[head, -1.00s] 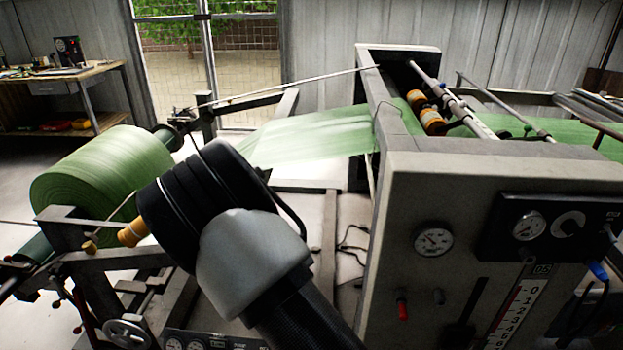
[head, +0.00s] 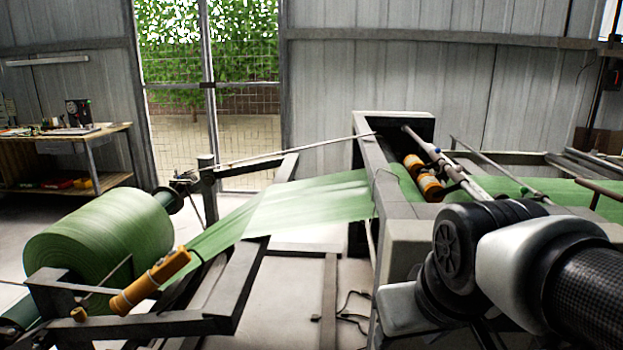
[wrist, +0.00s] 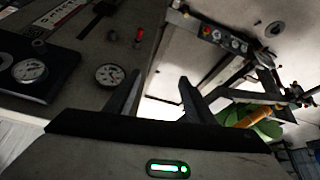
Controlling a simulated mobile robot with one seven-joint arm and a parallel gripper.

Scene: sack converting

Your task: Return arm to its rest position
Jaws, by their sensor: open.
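My gripper (wrist: 159,95) shows in the wrist view with its two dark fingers spread apart and nothing between them. Beyond the fingers is the grey machine cabinet with a round gauge (wrist: 110,76) and a red knob (wrist: 139,37). In the head view my arm crosses the lower right, in front of the machine cabinet (head: 405,232). The gripper's fingers do not show in the head view.
A large green roll (head: 98,238) sits on a dark frame at the left. Its green web (head: 305,200) runs up into the machine past orange rollers (head: 425,180). A wooden workbench (head: 100,135) stands at the back left. Pale floor shows below the web.

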